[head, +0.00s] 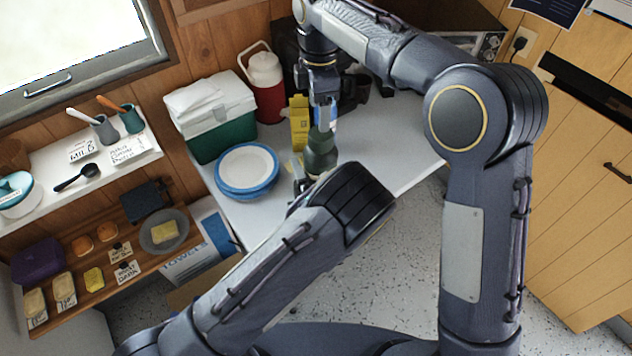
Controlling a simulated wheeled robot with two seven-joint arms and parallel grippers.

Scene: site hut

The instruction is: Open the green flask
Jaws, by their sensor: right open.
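The dark green flask (320,154) stands upright on the white counter, right of the stacked plates. Its lower part is hidden behind my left arm. My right gripper (324,104) points down from above, open, with its fingertips around the height of the flask's top. I cannot tell whether they touch it. My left arm comes in from the lower left. A small dark part of my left gripper (299,179) shows beside the flask's lower body; its fingers are mostly hidden, so its hold on the flask is unclear.
Blue-rimmed plates (247,170), a green-and-white cooler (211,115), a red-and-white jug (265,85) and a yellow box (299,122) crowd the counter left of and behind the flask. Shelves (140,240) with food and cups are at left. The counter's right front looks clear.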

